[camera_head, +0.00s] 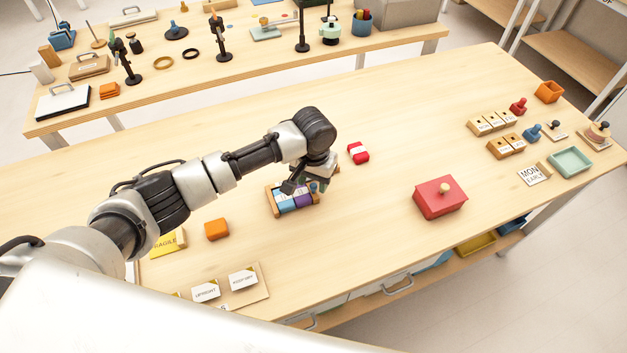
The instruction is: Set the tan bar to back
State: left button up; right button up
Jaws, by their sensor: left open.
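A small wooden holder (275,207) stands near the middle of the table, with light blue and purple blocks (290,201) in it. Tan wood shows along its edges, but I cannot tell whether any of it is a separate tan bar or how one is set. My left gripper (316,186) is over the holder's right end, pointing down and open. The wrist and fingers hide part of the holder's back and right side, and I cannot tell whether the fingers touch it. My right gripper is not in view.
A red and white block (358,153) lies just behind right of the gripper. A red box with a knob (440,197) stands to the right, an orange block (217,229) to the left. Label cards (243,278) lie near the front edge. The table's middle back is clear.

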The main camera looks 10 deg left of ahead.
pick_arm(q)
jog(key=shift+f, duration=0.65)
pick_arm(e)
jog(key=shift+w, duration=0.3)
